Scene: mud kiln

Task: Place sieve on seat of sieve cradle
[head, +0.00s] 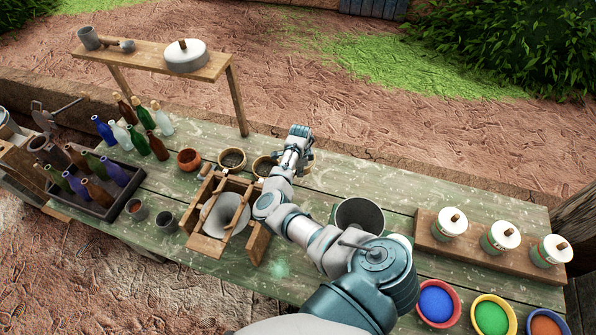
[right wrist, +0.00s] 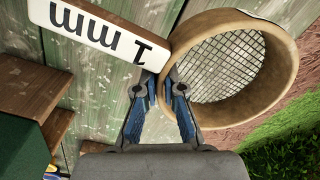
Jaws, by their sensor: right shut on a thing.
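A round sieve (right wrist: 232,62) with a tan rim and wire mesh fills the upper right of the right wrist view. My right gripper (right wrist: 160,82) is shut at the near edge of its rim; the exact contact is partly hidden. The sieve cradle (head: 207,247) is a wooden frame with a pale funnel (head: 226,214) inside, nearer and to the left. My left gripper is not in view.
Another round sieve (head: 232,159) lies beyond the cradle, beside an orange bowl (head: 189,160). A white "1 mm" label (right wrist: 98,30) is close to my fingers. A dark bucket (head: 359,214) stands right of my arm. Bottles (head: 105,131) crowd the left; lidded jars (head: 500,238) stand right.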

